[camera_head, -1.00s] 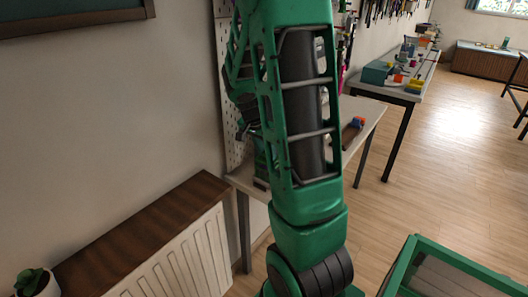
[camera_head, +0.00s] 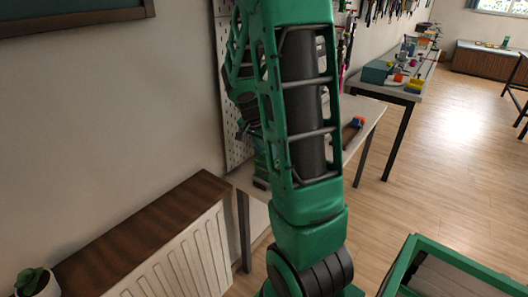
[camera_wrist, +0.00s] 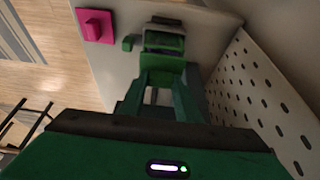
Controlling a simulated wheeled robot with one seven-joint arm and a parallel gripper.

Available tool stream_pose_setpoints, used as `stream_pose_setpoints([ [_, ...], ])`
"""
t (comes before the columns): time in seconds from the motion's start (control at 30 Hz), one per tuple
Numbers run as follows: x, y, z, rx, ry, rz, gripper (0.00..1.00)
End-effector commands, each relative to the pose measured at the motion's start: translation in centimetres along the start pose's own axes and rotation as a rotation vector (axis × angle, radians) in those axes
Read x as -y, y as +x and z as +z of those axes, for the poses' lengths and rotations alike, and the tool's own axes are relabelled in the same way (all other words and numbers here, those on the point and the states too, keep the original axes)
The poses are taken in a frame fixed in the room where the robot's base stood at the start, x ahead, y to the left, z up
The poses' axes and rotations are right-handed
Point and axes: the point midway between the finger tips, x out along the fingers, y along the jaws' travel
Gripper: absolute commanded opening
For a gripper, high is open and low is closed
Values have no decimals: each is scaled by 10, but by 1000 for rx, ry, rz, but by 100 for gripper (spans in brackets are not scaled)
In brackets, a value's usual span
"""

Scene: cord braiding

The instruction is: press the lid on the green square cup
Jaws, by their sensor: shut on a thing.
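In the wrist view my gripper (camera_wrist: 165,72) reaches over a pale tabletop, its two green fingers close together. It is shut on a green piece (camera_wrist: 164,42) at the fingertips. The piece looks square, with a dark part at its far side and a small green bit sticking out at its left. I cannot tell cup from lid there, since the green parts and the fingers blend. A pink square piece (camera_wrist: 94,25) with a raised block on it lies apart to the left. In the head view my arm hides the gripper and the work area.
A white pegboard (camera_wrist: 262,95) rises close on the right of the wrist view. A second table (camera_head: 405,95) with coloured containers stands behind. A radiator (camera_head: 175,265) with a wooden shelf is front left.

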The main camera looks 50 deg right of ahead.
Motion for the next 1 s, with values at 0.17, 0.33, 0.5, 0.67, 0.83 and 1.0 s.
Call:
stream_pose_setpoints([
  [0.17,0,0,0,0,0,0,5],
  [0.33,0,2,1,0,0,0,5],
  [0.5,0,5,2,0,0,0,5],
  [0.67,0,7,3,0,0,0,5],
  [0.83,0,10,4,0,0,1,5],
  [1.0,0,13,5,0,0,1,5],
])
